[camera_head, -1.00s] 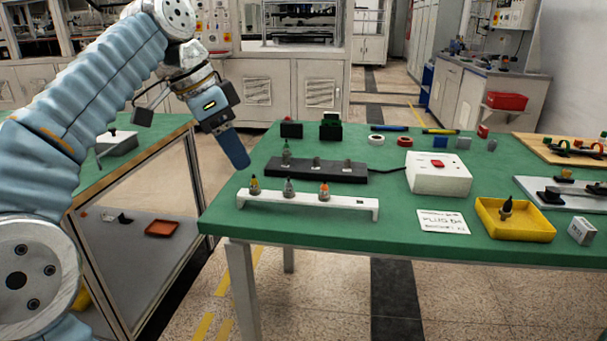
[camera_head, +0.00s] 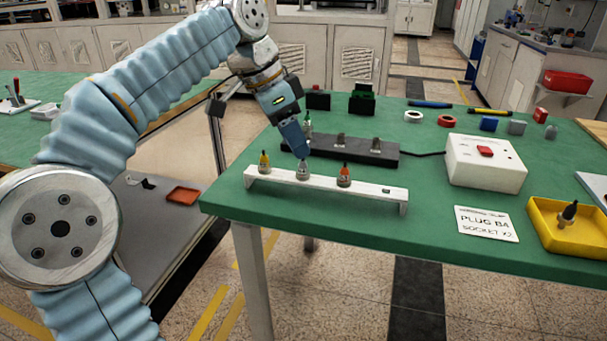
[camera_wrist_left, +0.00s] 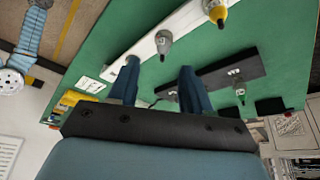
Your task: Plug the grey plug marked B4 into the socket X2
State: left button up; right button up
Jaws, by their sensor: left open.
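A grey plug (camera_head: 303,173) stands upright in the middle of the white rack (camera_head: 373,190), between a yellow plug (camera_head: 264,161) and an orange plug (camera_head: 344,175). Any marking on it is too small to read. My left gripper (camera_head: 304,153) is just above the grey plug, pointing down. In the left wrist view the gripper (camera_wrist_left: 158,66) is open and empty, with the grey plug (camera_wrist_left: 163,43) just beyond the gap between its fingers. The black socket strip (camera_head: 372,152) lies behind the rack; its left end is partly hidden by the gripper. Socket labels are unreadable.
A white box (camera_head: 480,175) with a red switch is cabled to the strip. A card (camera_head: 487,224) reads PLUG B4, SOCKET X2. A yellow tray (camera_head: 545,238) holds a dark plug (camera_head: 568,213). Tape rolls, pens and small blocks lie at the back.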

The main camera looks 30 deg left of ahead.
aim_at(303, 171)
pick_arm(q)
jog(key=x, duration=0.5)
jog(key=shift+w+b, duration=0.15)
jog(key=shift+b, duration=0.2)
grip_shut()
